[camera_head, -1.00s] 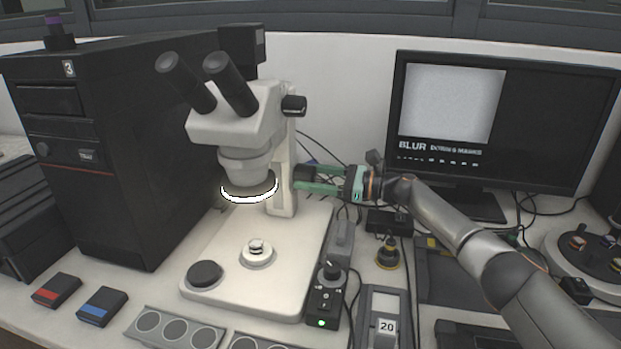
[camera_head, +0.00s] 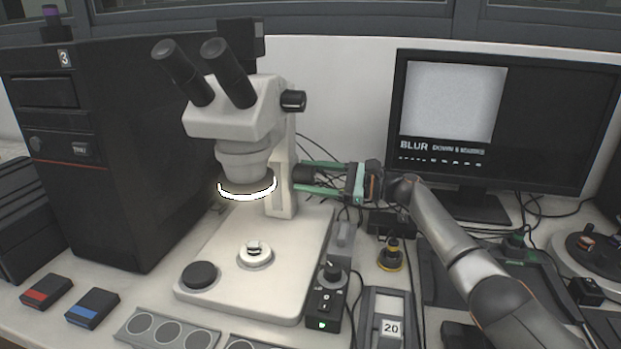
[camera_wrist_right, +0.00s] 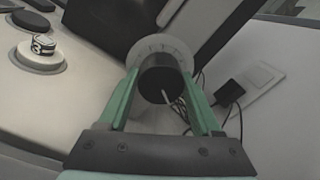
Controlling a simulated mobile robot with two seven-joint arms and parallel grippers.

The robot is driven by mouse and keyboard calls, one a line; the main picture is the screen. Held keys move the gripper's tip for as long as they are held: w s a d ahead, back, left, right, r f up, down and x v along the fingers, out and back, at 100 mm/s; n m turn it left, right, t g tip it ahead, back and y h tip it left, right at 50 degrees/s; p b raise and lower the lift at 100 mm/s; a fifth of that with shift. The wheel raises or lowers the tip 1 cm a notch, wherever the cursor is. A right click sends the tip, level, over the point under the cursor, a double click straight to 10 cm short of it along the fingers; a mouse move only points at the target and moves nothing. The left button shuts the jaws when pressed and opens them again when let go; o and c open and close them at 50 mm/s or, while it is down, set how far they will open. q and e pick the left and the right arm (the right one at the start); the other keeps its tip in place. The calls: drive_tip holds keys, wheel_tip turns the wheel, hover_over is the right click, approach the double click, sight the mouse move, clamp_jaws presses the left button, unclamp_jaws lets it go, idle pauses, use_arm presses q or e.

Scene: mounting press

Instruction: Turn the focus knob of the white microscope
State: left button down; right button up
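The white microscope (camera_head: 237,116) stands on its pale base, with a lit ring under its head. Its black focus knob (camera_head: 303,174) sticks out to the right from the column, low down. My right gripper (camera_head: 307,176) reaches in from the right, its green fingers above and below the knob. In the right wrist view the knob (camera_wrist_right: 162,84) sits between the two fingers, its pale mark pointing down. The fingers look slightly apart from the knob, though contact is hard to judge. My left gripper is not in view.
A monitor (camera_head: 448,105) at the back right shows a grey picture and the word BLUR. A black computer case (camera_head: 100,150) stands at the left. A small control box (camera_head: 325,297) and a device marked 20 (camera_head: 388,305) stand in front. Cables lie behind the gripper.

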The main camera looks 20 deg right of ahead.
drive_tip(key=o, duration=0.4)
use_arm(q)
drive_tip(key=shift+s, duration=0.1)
use_arm(e)
drive_tip(key=shift+d, duration=0.1)
drive_tip(key=shift+s+d, duration=0.25)
drive_tip(key=shift+d, duration=0.05)
use_arm(q)
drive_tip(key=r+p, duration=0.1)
drive_tip(key=p, duration=0.2)
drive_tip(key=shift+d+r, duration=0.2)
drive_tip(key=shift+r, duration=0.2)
use_arm(e)
drive_tip(key=v, duration=1.1)
drive_tip(key=shift+s+d, duration=0.25)
